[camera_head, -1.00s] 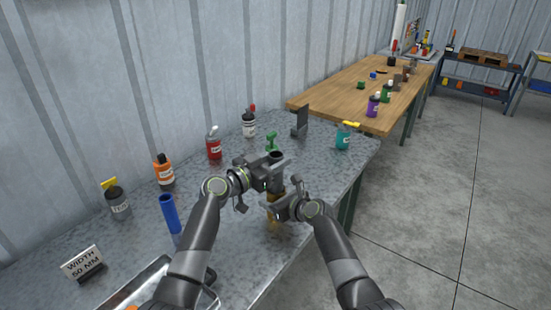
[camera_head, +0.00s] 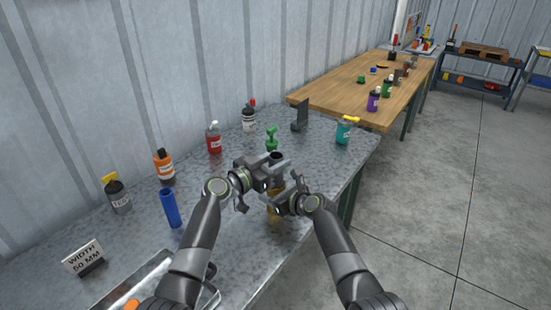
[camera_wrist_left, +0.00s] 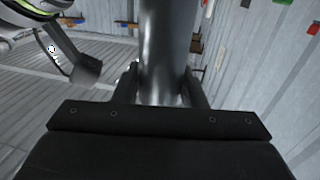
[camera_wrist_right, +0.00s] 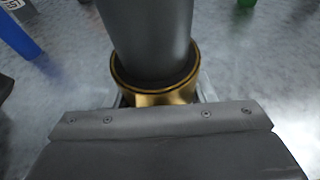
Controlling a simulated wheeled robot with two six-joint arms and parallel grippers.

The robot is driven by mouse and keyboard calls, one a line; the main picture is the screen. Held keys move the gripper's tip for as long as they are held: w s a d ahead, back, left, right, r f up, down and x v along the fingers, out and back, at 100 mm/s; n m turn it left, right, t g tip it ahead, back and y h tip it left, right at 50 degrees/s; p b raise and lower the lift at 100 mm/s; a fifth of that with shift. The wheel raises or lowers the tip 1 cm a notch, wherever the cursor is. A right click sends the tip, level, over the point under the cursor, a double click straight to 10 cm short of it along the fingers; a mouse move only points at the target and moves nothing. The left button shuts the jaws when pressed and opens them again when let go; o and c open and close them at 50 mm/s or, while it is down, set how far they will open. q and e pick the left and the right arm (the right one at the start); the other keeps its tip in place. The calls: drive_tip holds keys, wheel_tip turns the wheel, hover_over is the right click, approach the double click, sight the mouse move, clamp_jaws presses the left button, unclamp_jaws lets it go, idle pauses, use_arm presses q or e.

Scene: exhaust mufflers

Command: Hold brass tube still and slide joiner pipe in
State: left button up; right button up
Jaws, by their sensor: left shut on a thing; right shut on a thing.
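The dark grey joiner pipe stands upright, its open top (camera_head: 276,156) showing above my left gripper (camera_head: 274,172), which is shut on it. It fills the middle of the left wrist view (camera_wrist_left: 166,50). The brass tube (camera_head: 273,213) stands upright below, and my right gripper (camera_head: 279,205) is shut on it. In the right wrist view the grey pipe (camera_wrist_right: 150,35) comes down into the mouth of the brass tube (camera_wrist_right: 160,97), with the brass rim around its lower end. How deep it sits is hidden.
On the grey metal table (camera_head: 225,180) stand a blue tube (camera_head: 170,208), a green bottle (camera_head: 271,140), a dark bracket (camera_head: 300,116), a teal bottle (camera_head: 344,132) and several other bottles along the wall. A width sign (camera_head: 84,258) is at the left front.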

use_arm(q)
drive_tip(key=shift+f, duration=0.4)
drive_tip(key=o, duration=1.2)
drive_tip(key=shift+v, duration=3.8)
